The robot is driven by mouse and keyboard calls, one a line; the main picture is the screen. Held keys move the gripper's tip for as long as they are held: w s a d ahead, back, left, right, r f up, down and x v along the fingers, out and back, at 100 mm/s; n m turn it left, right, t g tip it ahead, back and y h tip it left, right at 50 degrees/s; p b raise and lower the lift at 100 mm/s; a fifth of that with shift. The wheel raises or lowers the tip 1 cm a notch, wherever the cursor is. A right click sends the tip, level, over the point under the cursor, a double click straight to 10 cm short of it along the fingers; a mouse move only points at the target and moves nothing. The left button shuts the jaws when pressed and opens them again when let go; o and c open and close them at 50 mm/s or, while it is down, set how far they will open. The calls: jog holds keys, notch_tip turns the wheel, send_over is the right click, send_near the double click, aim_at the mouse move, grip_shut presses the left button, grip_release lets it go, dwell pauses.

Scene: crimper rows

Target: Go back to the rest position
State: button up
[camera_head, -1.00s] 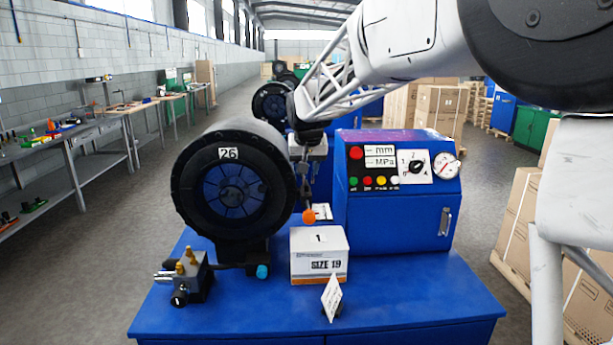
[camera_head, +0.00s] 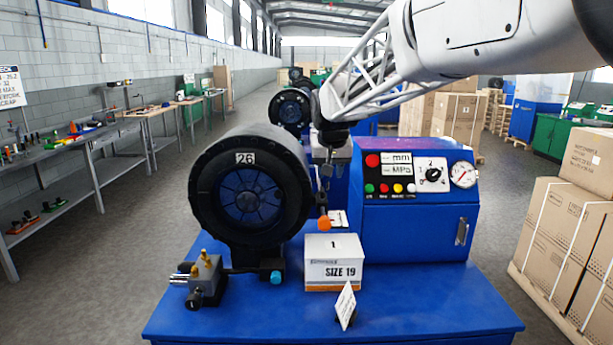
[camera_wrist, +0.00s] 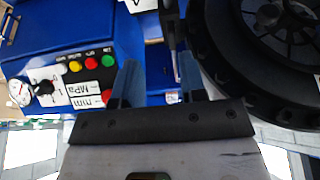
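My gripper (camera_head: 328,172) hangs behind the lever with the orange knob (camera_head: 324,223), between the black round crimper head (camera_head: 250,190) marked 26 and the blue control box (camera_head: 415,220). In the wrist view my gripper (camera_wrist: 160,82) has its two fingers apart, with nothing seen held between them. The crimper head (camera_wrist: 250,60) fills the right of that view and the control panel (camera_wrist: 85,75) its left. A dark rod stands beyond the fingertips. In the head view the fingertips are small and partly hard to make out.
A box marked SIZE 19 (camera_head: 333,268), a small white card (camera_head: 346,306) and a valve block with brass fittings (camera_head: 204,278) are on the blue table (camera_head: 400,305). Cartons (camera_head: 570,240) stand at the right, workbenches (camera_head: 90,140) at the left.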

jog(key=s+d+f, duration=0.2)
jog(key=s+d, duration=0.2)
jog(key=s, duration=0.8)
jog(key=s+d+f, duration=0.1)
jog(key=s+d, duration=0.3)
jog(key=s, duration=0.7)
jog(key=s+d+f+g, duration=0.1)
jog(key=s+f, duration=0.4)
jog(key=s, duration=0.6)
jog(key=s+d+f, duration=0.2)
jog(key=s+f, duration=0.3)
jog(key=s, duration=0.6)
jog(key=shift+s+d+f+g, duration=0.15)
jog(key=shift+d+f+g, duration=0.1)
jog(key=shift+g, duration=0.15)
jog(key=shift+c, duration=0.4)
